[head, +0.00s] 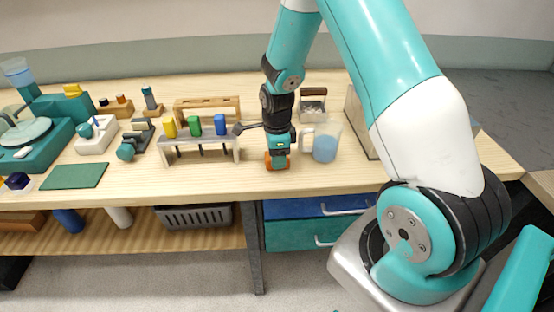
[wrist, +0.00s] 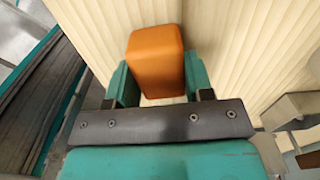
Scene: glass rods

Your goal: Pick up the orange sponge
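The orange sponge (wrist: 157,62) sits between the two teal fingers of my gripper (wrist: 160,85) in the wrist view. Both fingers lie against its sides with no clear gap, so my gripper looks shut on it. In the head view my gripper (head: 278,152) points straight down near the front part of the table. Orange of the sponge (head: 270,162) shows at the fingertips, partly hidden by them. I cannot tell whether the sponge touches the tabletop.
A jug of blue liquid (head: 326,142) stands close on the right of my gripper. On the left is a rack (head: 200,150) with yellow, green and blue pieces. A small caddy (head: 313,103) stands behind. The wooden tabletop (head: 225,180) is clear in front.

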